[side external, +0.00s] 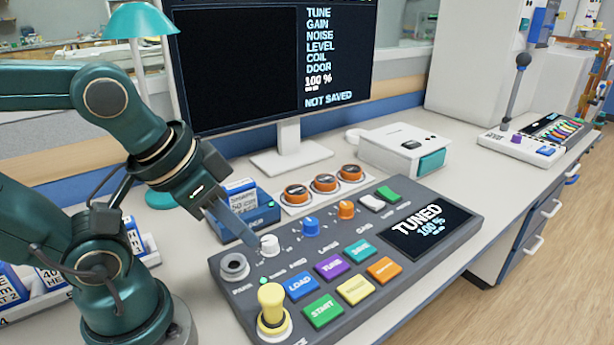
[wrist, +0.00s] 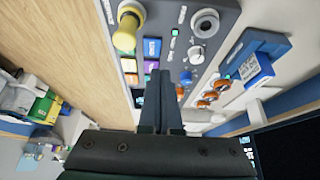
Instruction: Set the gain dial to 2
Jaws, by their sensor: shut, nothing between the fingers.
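The grey console (side external: 462,215) carries a row of three small knobs: a white one (side external: 269,245), a blue one (side external: 310,226) and an orange one (side external: 346,209). Small print beside the orange knob may read GAIN, but the dial settings are too small to read. My gripper (side external: 252,238) is shut and empty, its tips close to the white knob; I cannot tell whether they touch. In the wrist view, my closed fingers (wrist: 161,75) point toward the console, with the white knob (wrist: 196,55) and blue knob (wrist: 185,77) to their right.
The console display (side external: 425,232) reads TUNED 100 %. The monitor (side external: 275,60) shows NOT SAVED. A yellow-topped lever (side external: 272,302) and coloured buttons fill the console's front. Three orange-capped discs (side external: 325,182) and a blue box (side external: 250,207) stand behind. The table right of the console is fairly clear.

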